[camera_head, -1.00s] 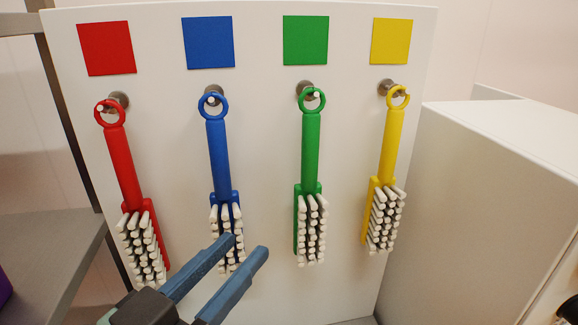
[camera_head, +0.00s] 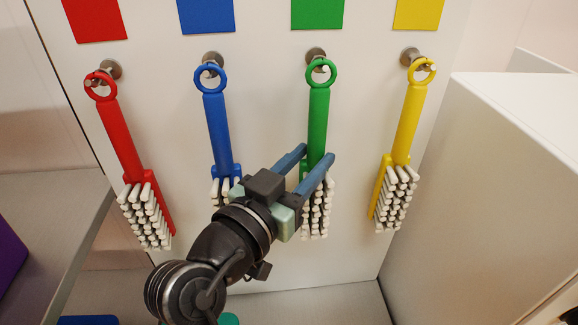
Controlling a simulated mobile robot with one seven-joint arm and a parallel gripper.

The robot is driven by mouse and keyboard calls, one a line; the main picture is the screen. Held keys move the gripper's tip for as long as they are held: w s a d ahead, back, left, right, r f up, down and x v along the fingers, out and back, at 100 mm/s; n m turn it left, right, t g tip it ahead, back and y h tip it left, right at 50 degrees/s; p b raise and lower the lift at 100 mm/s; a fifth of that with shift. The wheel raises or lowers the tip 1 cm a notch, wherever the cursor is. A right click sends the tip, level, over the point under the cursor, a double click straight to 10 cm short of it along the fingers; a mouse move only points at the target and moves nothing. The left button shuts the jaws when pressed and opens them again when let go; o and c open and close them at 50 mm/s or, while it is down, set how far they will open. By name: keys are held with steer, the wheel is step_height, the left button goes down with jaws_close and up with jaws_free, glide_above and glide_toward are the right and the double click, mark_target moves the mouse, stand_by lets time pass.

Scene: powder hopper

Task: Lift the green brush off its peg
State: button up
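The green brush (camera_head: 318,115) hangs by its ring from a metal peg (camera_head: 317,58) on the white board, handle up and white bristles down. My gripper (camera_head: 317,155) is at the lower end of its handle, just above the bristles. Its two blue fingers are apart, one on the left of the handle and one in front of its right side. I cannot tell whether they touch the handle. My gripper's body hides part of the green brush's bristle head.
A red brush (camera_head: 121,140), a blue brush (camera_head: 215,130) and a yellow brush (camera_head: 408,125) hang on pegs on either side. A white cabinet (camera_head: 490,190) stands at right, a grey shelf (camera_head: 50,220) at left. My arm partly covers the blue brush's bristles.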

steer(key=shift+x, duration=1)
jaws_close()
steer(key=shift+r+p, duration=0.55)
steer(key=shift+r, duration=0.1)
